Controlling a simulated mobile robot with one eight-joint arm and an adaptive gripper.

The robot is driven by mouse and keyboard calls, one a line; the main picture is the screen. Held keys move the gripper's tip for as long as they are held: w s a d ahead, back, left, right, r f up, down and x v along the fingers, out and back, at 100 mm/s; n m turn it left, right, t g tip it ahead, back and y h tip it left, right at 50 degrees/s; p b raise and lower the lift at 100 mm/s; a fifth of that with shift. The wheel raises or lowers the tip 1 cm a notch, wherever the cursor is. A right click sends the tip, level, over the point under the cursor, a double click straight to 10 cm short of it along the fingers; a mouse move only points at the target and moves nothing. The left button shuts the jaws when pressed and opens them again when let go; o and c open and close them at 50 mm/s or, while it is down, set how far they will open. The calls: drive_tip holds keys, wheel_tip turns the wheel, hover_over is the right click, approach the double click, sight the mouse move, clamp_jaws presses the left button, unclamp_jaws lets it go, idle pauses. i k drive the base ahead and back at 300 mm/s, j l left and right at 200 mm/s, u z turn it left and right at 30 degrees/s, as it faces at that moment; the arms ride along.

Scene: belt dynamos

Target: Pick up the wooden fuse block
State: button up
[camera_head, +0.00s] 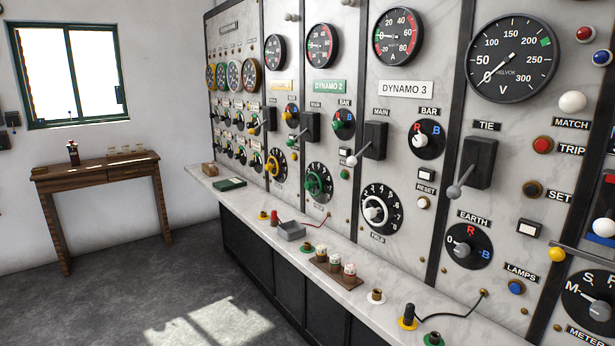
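A flat brown wooden block (322,268) lies on the marble ledge in front of the DYNAMO 3 panel. Three small pale-topped cylinders (349,271) that look like fuses stand on it in a row. A smaller brown box-like block (209,169) sits at the far left end of the ledge; I cannot tell from here whether it is wood. My gripper is not in view.
The marble ledge (262,213) runs below the switchboard. Panel levers and knobs overhang behind.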

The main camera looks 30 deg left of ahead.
sight(210, 170)
drive_tip(key=u, duration=1.75)
drive_tip(key=i+u, duration=0.25)
drive_tip(key=i, duration=1.25)
drive_tip(key=i+z, duration=0.1)
drive_tip(key=i, duration=1)
drive_tip(key=i+j, duration=0.2)
drive_tip(key=i, duration=0.85)
drive_tip(key=i+j+z, duration=0.15)
drive_tip(key=i+z, duration=0.35)
drive_tip(key=i+j+z, duration=1.45)
drive_tip(key=k+j, duration=0.05)
drive_tip(key=k, duration=0.05)
